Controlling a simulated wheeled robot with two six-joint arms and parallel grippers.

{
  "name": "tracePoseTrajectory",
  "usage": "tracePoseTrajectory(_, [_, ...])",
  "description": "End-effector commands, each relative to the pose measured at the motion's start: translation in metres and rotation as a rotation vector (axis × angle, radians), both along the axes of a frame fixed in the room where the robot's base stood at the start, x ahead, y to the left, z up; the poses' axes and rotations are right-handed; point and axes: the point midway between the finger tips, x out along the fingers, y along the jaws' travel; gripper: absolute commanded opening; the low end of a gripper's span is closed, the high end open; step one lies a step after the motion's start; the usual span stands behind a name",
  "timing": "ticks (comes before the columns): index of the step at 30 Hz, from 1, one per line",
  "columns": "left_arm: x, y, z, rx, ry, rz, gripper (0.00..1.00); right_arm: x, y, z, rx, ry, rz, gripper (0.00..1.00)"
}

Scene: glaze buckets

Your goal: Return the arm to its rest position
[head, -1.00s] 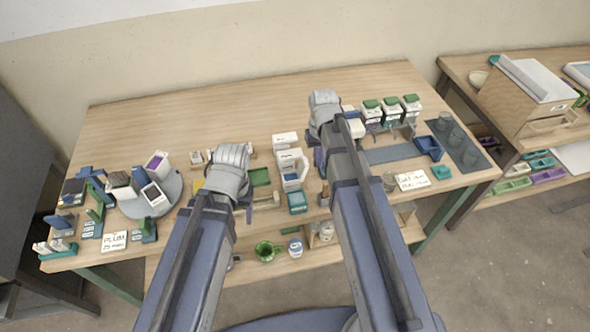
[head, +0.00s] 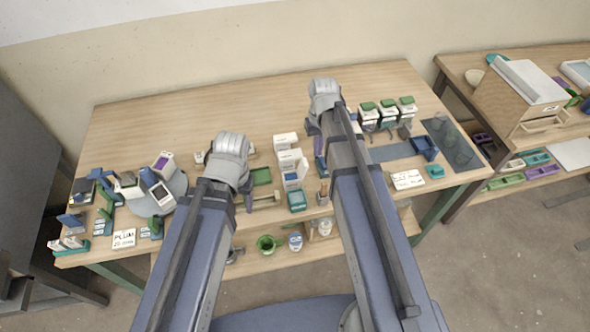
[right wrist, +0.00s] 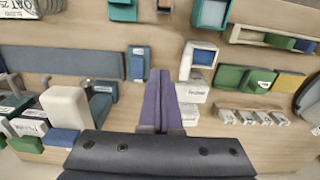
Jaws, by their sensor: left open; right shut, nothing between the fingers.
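In the head view my left arm reaches up from the bottom to a grey wrist over the left-middle of the bench. My left gripper (head: 247,203) is mostly hidden below that wrist and is open. My right arm reaches to the middle of the bench. My right gripper (head: 320,165) shows there only in part, beside a row of white containers (head: 288,160). In the right wrist view my right gripper (right wrist: 160,74) has its purple fingers together with nothing between them. It points over the wooden bench top, between a blue-grey block and a white container.
A grey round stand (head: 178,184) with containers is at the left, by a card reading PLUM (head: 124,238). Green-lidded containers (head: 388,110) and a dark mat (head: 452,146) are at the right. A lower shelf holds a green mug (head: 266,244). The bench's back left is clear.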

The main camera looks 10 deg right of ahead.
Motion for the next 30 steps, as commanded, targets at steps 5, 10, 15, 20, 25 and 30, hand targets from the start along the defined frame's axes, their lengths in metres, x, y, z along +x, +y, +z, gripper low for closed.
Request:
tracePoseTrajectory(5, [0.0, 0.0, 0.0, 0.0, 0.0, 0.0, 0.65, 0.0, 0.0, 0.0, 0.0, 0.0, 0.0, 0.0])
tracePoseTrajectory(10, [0.0, 0.0, 0.0, 0.0, 0.0, 0.0, 0.65, 0.0, 0.0, 0.0, 0.0, 0.0, 0.0, 0.0])
tracePoseTrajectory(15, [0.0, 0.0, 0.0, 0.0, 0.0, 0.0, 0.65, 0.0, 0.0, 0.0, 0.0, 0.0, 0.0, 0.0])
tracePoseTrajectory(20, [0.0, 0.0, 0.0, 0.0, 0.0, 0.0, 0.65, -0.008, 0.009, 0.0, -0.004, 0.003, 0.015, 0.0])
tracePoseTrajectory(25, [0.0, 0.0, 0.0, 0.0, 0.0, 0.0, 0.65, -0.057, 0.064, 0.0, -0.035, 0.019, 0.117, 0.0])
tracePoseTrajectory(30, [0.0, 0.0, 0.0, 0.0, 0.0, 0.0, 0.65, -0.11, 0.11, 0.001, -0.074, 0.034, 0.224, 0.0])
